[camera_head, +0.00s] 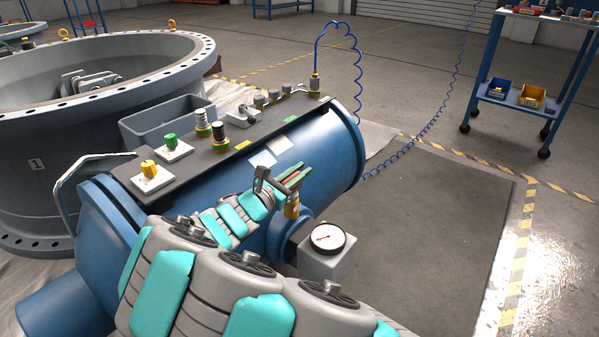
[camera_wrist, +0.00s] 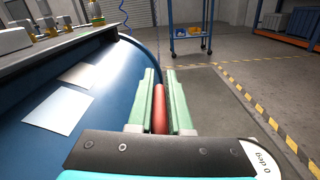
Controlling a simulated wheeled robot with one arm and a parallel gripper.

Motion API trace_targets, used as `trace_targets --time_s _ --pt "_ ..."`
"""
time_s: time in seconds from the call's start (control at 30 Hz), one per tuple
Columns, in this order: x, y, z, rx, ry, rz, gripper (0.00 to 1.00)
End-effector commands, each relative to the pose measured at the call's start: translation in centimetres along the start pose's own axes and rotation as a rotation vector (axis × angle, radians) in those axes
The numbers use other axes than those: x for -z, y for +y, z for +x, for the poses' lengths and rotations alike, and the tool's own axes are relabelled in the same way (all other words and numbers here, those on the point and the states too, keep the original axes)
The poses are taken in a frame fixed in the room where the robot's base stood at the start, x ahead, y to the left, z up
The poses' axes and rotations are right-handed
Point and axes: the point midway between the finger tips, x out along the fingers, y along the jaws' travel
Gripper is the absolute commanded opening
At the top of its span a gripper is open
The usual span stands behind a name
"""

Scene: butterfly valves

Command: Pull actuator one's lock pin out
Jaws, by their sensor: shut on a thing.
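The actuator is a blue cylinder (camera_head: 325,150) lying on its side, also filling the left of the wrist view (camera_wrist: 80,100). My gripper (camera_head: 290,178) is at its near side, just above a brass fitting (camera_head: 292,208). In the wrist view its two green fingers (camera_wrist: 160,108) are shut on a red rod (camera_wrist: 160,110), which lies between them and points away from the wrist. The rod's lower end is hidden by my gripper's dark body. I cannot tell how far the rod is seated, nor surely that it is the lock pin.
A grey box with a white dial (camera_head: 327,237) stands just right of the gripper. Colored buttons line a dark panel (camera_head: 215,150) on the cylinder. A large grey flanged ring (camera_head: 40,170) marked 1 stands left. A blue cart (camera_head: 525,100) stands back right; the mat between is clear.

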Motion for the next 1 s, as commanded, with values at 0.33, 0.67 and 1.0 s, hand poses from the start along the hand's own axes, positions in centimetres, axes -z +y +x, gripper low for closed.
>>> trace_targets --time_s 0.33,0.67,1.0 --pt "-3.7 1.0 -0.1 -0.007 -0.002 0.002 0.0" --pt "-3.6 0.9 -0.1 -0.006 -0.003 0.002 0.32" --pt "-3.5 0.8 0.0 -0.003 -0.002 0.001 0.45"
